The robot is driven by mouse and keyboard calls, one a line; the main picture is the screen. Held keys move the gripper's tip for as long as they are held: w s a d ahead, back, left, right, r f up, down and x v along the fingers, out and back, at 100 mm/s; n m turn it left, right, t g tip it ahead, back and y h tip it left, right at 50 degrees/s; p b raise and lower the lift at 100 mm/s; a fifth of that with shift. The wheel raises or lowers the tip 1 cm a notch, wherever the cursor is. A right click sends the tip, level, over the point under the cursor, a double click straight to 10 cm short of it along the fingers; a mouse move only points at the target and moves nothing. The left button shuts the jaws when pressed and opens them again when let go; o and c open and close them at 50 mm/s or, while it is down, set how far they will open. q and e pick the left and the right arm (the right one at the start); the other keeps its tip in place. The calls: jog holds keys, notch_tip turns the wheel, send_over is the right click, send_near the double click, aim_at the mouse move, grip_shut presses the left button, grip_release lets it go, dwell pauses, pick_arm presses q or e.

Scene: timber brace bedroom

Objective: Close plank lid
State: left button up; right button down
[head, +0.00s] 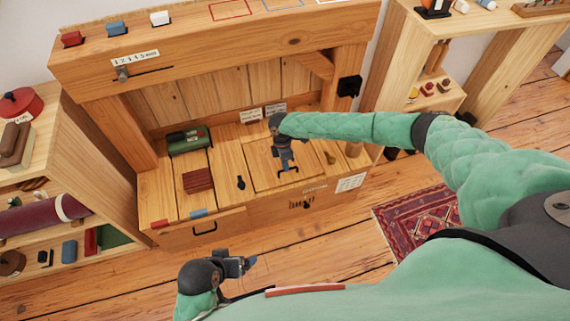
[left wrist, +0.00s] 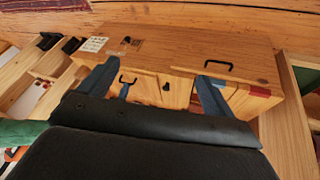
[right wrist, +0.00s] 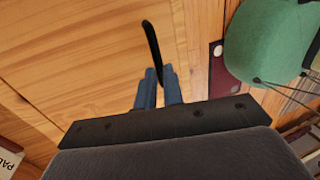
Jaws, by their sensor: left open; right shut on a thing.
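The plank lid (head: 262,176) is a pale wooden panel set in the bench top, and it looks about level with the boards around it. I cannot tell whether it lies fully flush. My right gripper (head: 287,167) is over the lid, its fingers shut on the thin black lid handle. The handle (right wrist: 150,38) stands up between the blue fingertips in the right wrist view. My left gripper (head: 250,264) is open and empty, in front of the bench. Its spread fingers (left wrist: 153,88) show in the left wrist view with the bench beyond them.
On the bench top are a green box (head: 189,140), a dark red block stack (head: 198,181) and a small black knob (head: 241,182). A drawer with a black handle (head: 204,228) is at the front left. Shelves (head: 75,170) stand left. A patterned rug (head: 418,219) lies right on the floor.

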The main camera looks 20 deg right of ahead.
jog(key=shift+x, duration=0.75)
jog(key=shift+s+f, duration=0.1)
jog(key=shift+s, duration=0.15)
pick_arm(q)
jog(key=shift+w+f, duration=0.1)
jog(key=shift+f, duration=0.45)
pick_arm(e)
jog(key=shift+f, duration=0.15)
jog(key=c, duration=1.5)
grip_release()
pick_arm(q)
jog(key=shift+d, duration=0.1)
pick_arm(e)
jog(key=shift+w, duration=0.1)
